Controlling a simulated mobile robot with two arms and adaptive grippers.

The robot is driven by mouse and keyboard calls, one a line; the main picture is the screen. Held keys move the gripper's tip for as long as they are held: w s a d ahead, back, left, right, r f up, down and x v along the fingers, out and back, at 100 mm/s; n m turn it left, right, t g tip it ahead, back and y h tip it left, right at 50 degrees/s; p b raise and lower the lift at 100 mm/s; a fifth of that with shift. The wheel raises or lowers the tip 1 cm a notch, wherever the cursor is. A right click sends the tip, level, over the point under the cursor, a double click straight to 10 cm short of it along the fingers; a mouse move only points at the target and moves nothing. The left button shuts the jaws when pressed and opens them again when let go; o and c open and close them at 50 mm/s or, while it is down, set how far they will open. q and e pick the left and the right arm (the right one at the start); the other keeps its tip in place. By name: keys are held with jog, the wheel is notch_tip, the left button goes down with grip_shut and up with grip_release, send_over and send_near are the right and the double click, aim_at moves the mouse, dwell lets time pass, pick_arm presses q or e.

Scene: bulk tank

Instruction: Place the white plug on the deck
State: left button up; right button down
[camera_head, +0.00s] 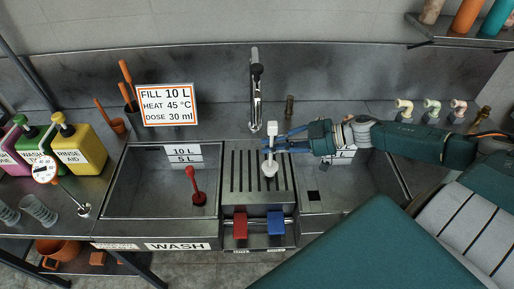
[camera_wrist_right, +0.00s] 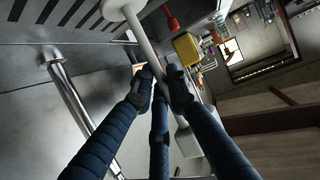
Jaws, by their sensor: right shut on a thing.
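The white plug (camera_head: 269,168) hangs from my right gripper (camera_head: 270,144), with its wide round end down and its handle top showing above the fingers. In the right wrist view the blue fingers of this gripper (camera_wrist_right: 160,85) close around the plug's white stem (camera_wrist_right: 145,42). The plug appears in front of the slotted metal deck (camera_head: 237,182) between the two basins. I cannot tell from these views whether it touches the deck. My left gripper is not in view.
A red plug (camera_head: 197,190) stands in the left basin (camera_head: 140,190). The faucet (camera_head: 256,95) rises behind the deck. Red (camera_head: 240,224) and blue (camera_head: 275,222) pedals or levers sit at the deck's front. The right basin (camera_head: 355,185) is partly covered by my arm.

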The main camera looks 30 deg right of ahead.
jog(key=shift+w+a+r, duration=0.1)
jog(key=shift+w+a, duration=0.25)
jog(key=p+x, duration=0.1)
jog(key=x, duration=0.2)
jog(key=shift+w+a, duration=0.2)
jog(key=shift+f, duration=0.3)
jog(key=c, duration=1.7)
grip_release()
